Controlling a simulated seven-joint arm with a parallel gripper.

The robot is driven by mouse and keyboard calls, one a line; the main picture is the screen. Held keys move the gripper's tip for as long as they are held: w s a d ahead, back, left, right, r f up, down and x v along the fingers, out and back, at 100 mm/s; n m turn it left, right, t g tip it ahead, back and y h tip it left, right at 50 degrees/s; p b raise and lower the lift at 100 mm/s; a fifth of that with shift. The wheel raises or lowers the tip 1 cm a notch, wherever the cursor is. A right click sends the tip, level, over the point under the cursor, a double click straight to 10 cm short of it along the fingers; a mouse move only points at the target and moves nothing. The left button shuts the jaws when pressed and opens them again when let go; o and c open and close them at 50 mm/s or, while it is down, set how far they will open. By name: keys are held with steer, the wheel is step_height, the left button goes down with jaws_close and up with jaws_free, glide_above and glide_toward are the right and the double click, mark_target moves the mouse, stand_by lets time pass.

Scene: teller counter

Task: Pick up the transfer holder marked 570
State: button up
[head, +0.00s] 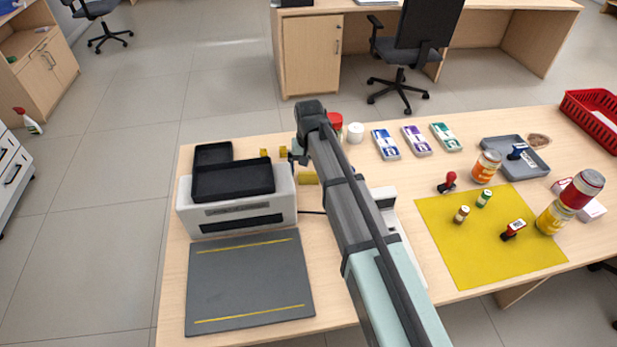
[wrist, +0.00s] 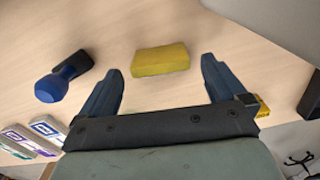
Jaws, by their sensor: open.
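I cannot read the marking 570 on anything, so I cannot tell which thing is the transfer holder. Three flat packs with white labels, blue (head: 385,144), purple (head: 416,140) and green (head: 446,137), lie in a row right of my arm; packs also show at the lower left of the wrist view (wrist: 32,138). My gripper (head: 298,158) is over the back left of the counter, its fingers partly hidden by the arm. In the wrist view my gripper (wrist: 162,85) is open and empty. A yellow block (wrist: 161,60) lies beyond its fingertips, and a blue-handled stamp (wrist: 62,77) lies left.
A white machine with black trays (head: 236,210) and a dark mat (head: 248,278) are at left. A yellow mat (head: 470,262) with stamps and small bottles, a grey tray (head: 530,168), jars (head: 486,165) and a red basket (head: 592,120) are at right.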

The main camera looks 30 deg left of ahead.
mark_target(308, 175)
steer(key=shift+f, duration=1.6)
steer(key=c, duration=1.1)
